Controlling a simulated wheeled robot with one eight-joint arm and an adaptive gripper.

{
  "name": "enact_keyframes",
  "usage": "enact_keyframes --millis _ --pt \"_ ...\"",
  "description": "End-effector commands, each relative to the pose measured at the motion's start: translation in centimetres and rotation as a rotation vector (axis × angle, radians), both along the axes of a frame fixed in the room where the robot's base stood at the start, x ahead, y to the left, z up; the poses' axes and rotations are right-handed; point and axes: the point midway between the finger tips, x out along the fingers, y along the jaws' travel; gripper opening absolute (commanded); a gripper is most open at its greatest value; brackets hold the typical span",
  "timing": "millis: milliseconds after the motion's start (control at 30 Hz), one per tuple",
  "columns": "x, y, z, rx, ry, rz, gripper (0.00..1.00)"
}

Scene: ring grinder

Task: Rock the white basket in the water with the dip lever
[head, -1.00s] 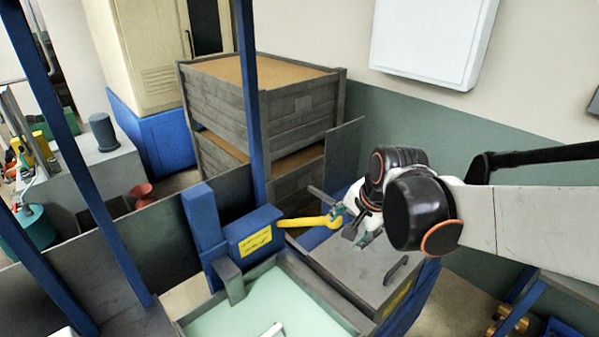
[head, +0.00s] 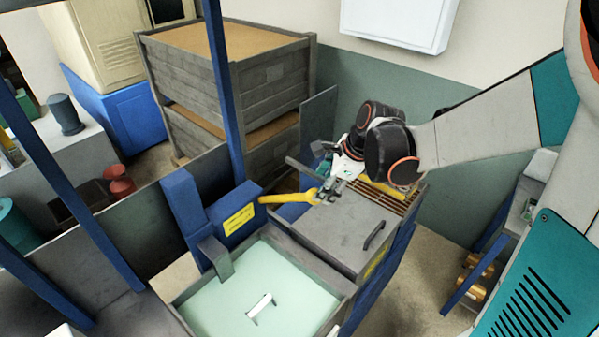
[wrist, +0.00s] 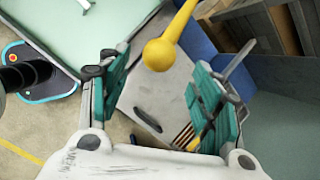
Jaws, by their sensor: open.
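The dip lever is a yellow bar (head: 288,197) reaching right from a blue post box with a yellow label. In the wrist view its round knob (wrist: 160,54) lies between the spread fingers. My gripper (head: 329,187) is open at the knob end of the lever; its teal-padded fingers (wrist: 158,72) stand apart on both sides, with a gap visible to each. The tank (head: 185,319) holds pale green water. A small white handle-like piece (head: 262,308), apparently of the basket, shows at the water; the rest of the basket cannot be made out.
A grey bench top with a dark handle (head: 374,235) lies right of the tank, below my gripper. A slatted grate (head: 395,196) is at its back. Stacked grey crates (head: 268,85) stand behind. A blue upright (head: 224,90) rises beside the lever box.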

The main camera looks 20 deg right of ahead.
Motion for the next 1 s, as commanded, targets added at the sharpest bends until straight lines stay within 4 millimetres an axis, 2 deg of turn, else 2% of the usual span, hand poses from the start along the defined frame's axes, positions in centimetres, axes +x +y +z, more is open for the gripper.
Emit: enact_keyframes --millis 200,400,600,933,1000 --pt "1.3 1.0 -3.3 0.000 0.000 0.002 0.59" --pt "2.2 1.7 -5.5 0.000 0.000 0.001 0.59" --pt "2.6 2.0 -6.7 0.001 -0.001 0.001 0.59" --pt "2.6 2.0 -6.8 0.000 0.000 0.001 0.59" --pt "2.6 2.0 -6.8 0.000 0.000 0.001 0.43"
